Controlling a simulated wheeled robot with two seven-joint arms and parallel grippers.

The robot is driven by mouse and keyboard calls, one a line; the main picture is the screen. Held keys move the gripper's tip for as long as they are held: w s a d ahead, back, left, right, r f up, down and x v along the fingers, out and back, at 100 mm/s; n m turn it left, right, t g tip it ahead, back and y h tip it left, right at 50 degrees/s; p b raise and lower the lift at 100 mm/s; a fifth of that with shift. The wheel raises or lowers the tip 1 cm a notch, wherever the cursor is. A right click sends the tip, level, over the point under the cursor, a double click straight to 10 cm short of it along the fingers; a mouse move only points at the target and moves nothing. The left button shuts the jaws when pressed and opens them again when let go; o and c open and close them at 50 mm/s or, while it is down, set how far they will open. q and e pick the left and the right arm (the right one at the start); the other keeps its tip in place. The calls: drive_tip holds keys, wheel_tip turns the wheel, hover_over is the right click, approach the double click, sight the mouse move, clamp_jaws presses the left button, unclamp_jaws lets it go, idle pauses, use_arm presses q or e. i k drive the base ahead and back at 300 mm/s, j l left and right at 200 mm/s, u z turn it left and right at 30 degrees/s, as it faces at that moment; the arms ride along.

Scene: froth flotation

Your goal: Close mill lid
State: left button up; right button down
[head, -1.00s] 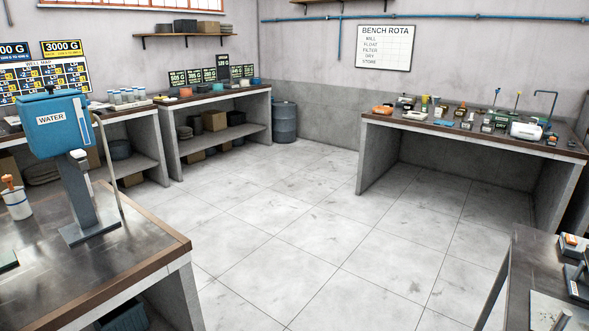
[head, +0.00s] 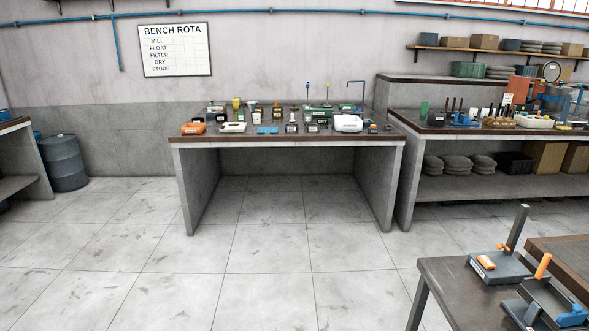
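I cannot make out the mill or its lid for certain in the head view. A grey device with an orange part (head: 487,264) sits on the near table at the lower right. Beside it is a dark tray-like device with an upright orange handle (head: 543,266), cut by the frame's edge. Small items stand on the middle bench (head: 288,143), among them a white rounded unit (head: 348,123) and an orange item (head: 192,128), too small to name. Neither of my grippers is in view.
The near table (head: 447,293) fills the lower right corner. The tiled floor (head: 270,265) before the middle bench is clear.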

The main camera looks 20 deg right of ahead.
sight(551, 72)
drive_tip(key=i+z, duration=0.2)
drive_tip(key=i, duration=0.6)
drive_tip(key=i+z, duration=0.15)
drive_tip(key=i, duration=0.65)
drive_tip(key=i+j+z, duration=0.2)
drive_tip(key=i, duration=0.6)
drive_tip(key=i+z, duration=0.75)
drive_tip(key=i, duration=0.15)
drive_tip(key=i+j+z, duration=0.25)
drive_tip(key=i+z, duration=0.15)
drive_tip(key=i+l+z, duration=0.2)
drive_tip(key=z, duration=0.2)
drive_tip(key=i+z, duration=0.8)
drive_tip(key=i+j+z, duration=0.1)
drive_tip(key=i+z, duration=0.5)
drive_tip(key=i, duration=3.05)
drive_tip(key=i+l, duration=0.1)
drive_tip(key=i, duration=1.05)
drive_tip(key=i+u, duration=0.1)
drive_tip(key=i, duration=1.1)
drive_tip(key=i+l, duration=0.15)
drive_tip(key=i, duration=1)
drive_tip(key=i+u, duration=0.15)
drive_tip(key=u, duration=2.4)
